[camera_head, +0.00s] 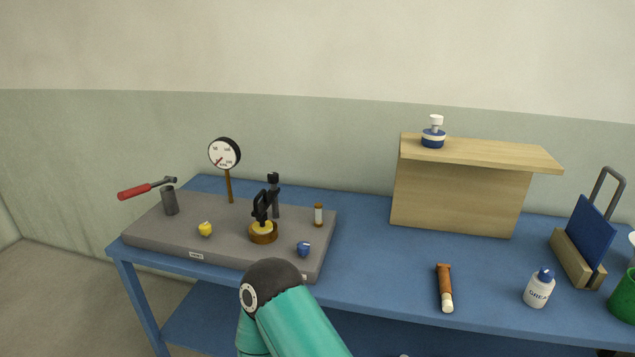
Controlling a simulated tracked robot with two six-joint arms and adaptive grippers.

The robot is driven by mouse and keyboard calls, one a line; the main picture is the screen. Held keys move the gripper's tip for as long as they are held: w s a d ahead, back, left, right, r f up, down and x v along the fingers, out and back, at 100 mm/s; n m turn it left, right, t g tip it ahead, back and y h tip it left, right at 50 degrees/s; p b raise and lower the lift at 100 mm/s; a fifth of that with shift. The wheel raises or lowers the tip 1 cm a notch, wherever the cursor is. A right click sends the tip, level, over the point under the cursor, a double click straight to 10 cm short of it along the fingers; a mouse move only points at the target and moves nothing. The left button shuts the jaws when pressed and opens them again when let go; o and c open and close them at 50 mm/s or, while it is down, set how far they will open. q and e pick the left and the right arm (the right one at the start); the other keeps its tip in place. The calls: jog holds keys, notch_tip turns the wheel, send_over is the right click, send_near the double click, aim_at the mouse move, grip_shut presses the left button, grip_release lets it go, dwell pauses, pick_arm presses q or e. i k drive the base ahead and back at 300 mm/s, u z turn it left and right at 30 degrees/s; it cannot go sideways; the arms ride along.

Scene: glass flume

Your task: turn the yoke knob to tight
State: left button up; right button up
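A yellow knob-like piece (205,230) sits on the plate to the left, and a blue one (304,249) to the right. I cannot tell which part is the yoke knob or how it is set.
A dial gauge (224,154) stands on the plate, near a grey cylinder (170,201) and a red-handled tool (146,188). A wooden box (462,195), a brown-handled brush-like item (445,287) and a grease bottle (538,289) are right. The blue bench (375,260) is bare between.

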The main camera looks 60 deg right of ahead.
aim_at(273, 177)
jog(key=z, duration=0.1)
jog(key=k, duration=0.8)
jog(key=z, duration=0.65)
jog(key=i, duration=0.65)
jog(key=u, duration=0.05)
